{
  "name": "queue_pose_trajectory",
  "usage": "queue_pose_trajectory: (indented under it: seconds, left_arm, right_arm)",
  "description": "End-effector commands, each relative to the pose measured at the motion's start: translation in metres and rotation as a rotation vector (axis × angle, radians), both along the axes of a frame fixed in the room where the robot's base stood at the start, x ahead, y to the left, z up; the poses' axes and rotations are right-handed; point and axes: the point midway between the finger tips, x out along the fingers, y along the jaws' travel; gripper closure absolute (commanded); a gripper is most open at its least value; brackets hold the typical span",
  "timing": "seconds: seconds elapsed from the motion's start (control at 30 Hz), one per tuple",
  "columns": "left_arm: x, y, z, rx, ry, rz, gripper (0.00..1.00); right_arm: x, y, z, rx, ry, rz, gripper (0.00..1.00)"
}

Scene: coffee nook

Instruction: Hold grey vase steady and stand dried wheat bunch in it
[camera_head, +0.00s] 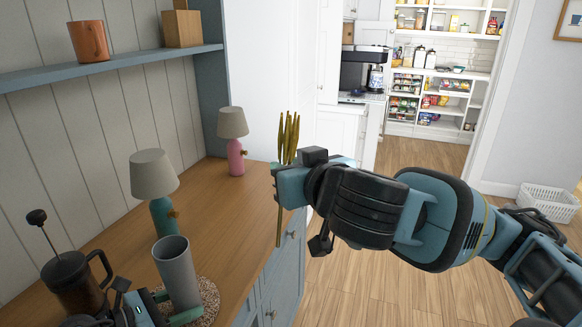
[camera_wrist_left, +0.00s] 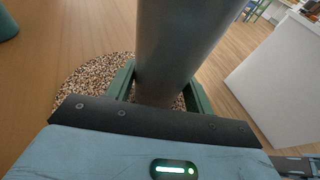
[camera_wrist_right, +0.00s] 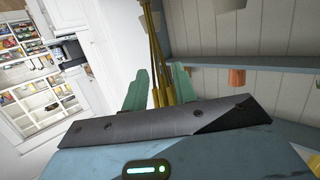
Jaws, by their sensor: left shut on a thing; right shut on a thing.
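The grey vase (camera_head: 176,270) stands upright on a round speckled mat (camera_head: 208,297) near the front of the wooden counter. My left gripper (camera_head: 180,312) is shut on the vase low down; the vase also fills the middle of the left wrist view (camera_wrist_left: 180,45), between the green fingers. The dried wheat bunch (camera_head: 288,140) is upright in the air beyond the counter's right edge, to the right of the vase and higher. My right gripper (camera_head: 279,184) is shut on its stems, which show between the fingers in the right wrist view (camera_wrist_right: 157,60).
A teal lamp (camera_head: 155,185) stands just behind the vase, and a pink lamp (camera_head: 234,140) farther back. A French press (camera_head: 75,280) is left of the vase. A shelf (camera_head: 130,62) with a copper mug (camera_head: 88,41) overhangs the counter. The counter between vase and right edge is clear.

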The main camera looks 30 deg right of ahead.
Motion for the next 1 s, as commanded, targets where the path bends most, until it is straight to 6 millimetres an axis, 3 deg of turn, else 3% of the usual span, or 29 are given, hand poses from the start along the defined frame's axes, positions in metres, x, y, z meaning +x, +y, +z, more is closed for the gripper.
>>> queue_pose_trajectory:
  seconds: [0.23, 0.37, 0.6, 0.8, 1.0]
  left_arm:
    - [0.0, 0.0, 0.0, 0.0, 0.0, 0.0, 0.6]
    - [0.0, 0.0, 0.0, 0.0, 0.0, 0.0, 0.6]
    - [0.0, 0.0, 0.0, 0.001, 0.0, 0.0, 0.6]
    - [0.0, 0.0, 0.0, 0.001, 0.0, 0.0, 0.6]
    - [0.0, 0.0, -0.001, 0.001, 0.0, 0.0, 0.6]
  right_arm:
    - [0.01, 0.009, 0.007, 0.003, 0.007, 0.031, 0.94]
    - [0.031, 0.034, 0.024, 0.004, 0.031, 0.119, 0.94]
    - [0.06, 0.107, 0.087, -0.015, 0.092, 0.401, 0.94]
    - [0.059, 0.161, 0.14, -0.041, 0.133, 0.613, 0.94]
    - [0.051, 0.192, 0.172, -0.062, 0.162, 0.743, 0.94]
